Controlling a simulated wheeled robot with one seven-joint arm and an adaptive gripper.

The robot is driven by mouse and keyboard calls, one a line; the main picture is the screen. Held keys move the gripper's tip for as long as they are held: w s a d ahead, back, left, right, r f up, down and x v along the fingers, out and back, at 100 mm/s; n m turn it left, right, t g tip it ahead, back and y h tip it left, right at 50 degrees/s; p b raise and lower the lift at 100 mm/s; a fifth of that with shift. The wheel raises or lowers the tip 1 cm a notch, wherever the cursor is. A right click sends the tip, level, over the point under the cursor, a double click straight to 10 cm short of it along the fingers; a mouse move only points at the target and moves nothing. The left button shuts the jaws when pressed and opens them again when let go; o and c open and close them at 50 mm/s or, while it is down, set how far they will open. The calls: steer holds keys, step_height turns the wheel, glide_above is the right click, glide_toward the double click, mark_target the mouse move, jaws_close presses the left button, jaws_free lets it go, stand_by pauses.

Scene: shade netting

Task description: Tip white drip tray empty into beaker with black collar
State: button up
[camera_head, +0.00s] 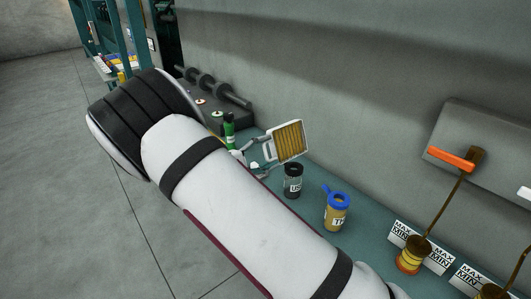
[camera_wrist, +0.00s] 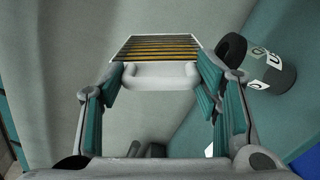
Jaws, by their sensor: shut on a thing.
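The white drip tray (camera_head: 289,141) has brown-amber ribs or slots across its face and is held in the air, tilted steeply, in the head view. In the wrist view the tray (camera_wrist: 156,47) is straight ahead, its white handle (camera_wrist: 160,76) between my fingers. My gripper (camera_wrist: 160,80) is shut on that handle. The beaker with the black collar (camera_head: 293,185) stands upright on the bench, just below and to the right of the tray. In the wrist view this beaker (camera_wrist: 272,72) is at the upper right, apart from the tray. Its inside is hidden.
A beaker with a blue collar (camera_head: 337,214) and yellow contents stands right of the black-collared one. A green bottle (camera_head: 229,130) is close behind my arm. MAX/MIN cards (camera_head: 421,246) and yellow-banded items line the right bench. A wall runs behind.

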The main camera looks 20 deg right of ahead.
steer(key=shift+s+d+r+m+p, duration=0.15)
steer(key=shift+s+m+p, duration=0.3)
steer(key=shift+m, duration=0.4)
steer(key=shift+s+d+r+m+p, duration=0.1)
steer(key=shift+s+d+m+p, duration=0.1)
steer(key=shift+m+p, duration=0.5)
steer(key=shift+s+d+r+m+p, duration=0.15)
steer(key=shift+s+m+p, duration=0.25)
steer(key=shift+m, duration=0.55)
stand_by(5.5)
